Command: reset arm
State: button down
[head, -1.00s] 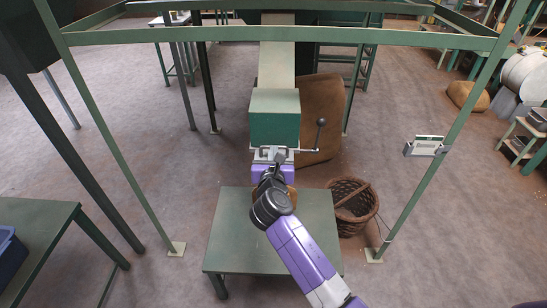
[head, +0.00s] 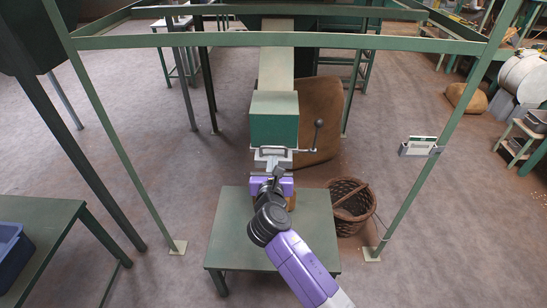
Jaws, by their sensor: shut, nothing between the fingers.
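My purple arm reaches up from the bottom right in the head view. Its end, my gripper (head: 275,172), is over the back part of a low green table (head: 232,230), in front of a green hopper box (head: 274,118). The fingers are mostly hidden by my own wrist, and nothing shows held in them. A light metal fitting (head: 272,155) sits under the box, just beyond my gripper; I cannot tell whether they touch. A lever with a dark knob (head: 319,124) stands at the box's right side. A small brown thing (head: 291,203) is partly hidden behind my wrist.
A wicker basket (head: 351,199) stands right of the low table. A brown sack (head: 322,118) leans behind the box. Green frame posts (head: 114,150) stand on both sides. A table with a blue bin (head: 12,252) is at left.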

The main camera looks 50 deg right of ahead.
jog(key=v, duration=0.8)
jog(key=shift+b, duration=0.3)
jog(key=shift+w, duration=0.1)
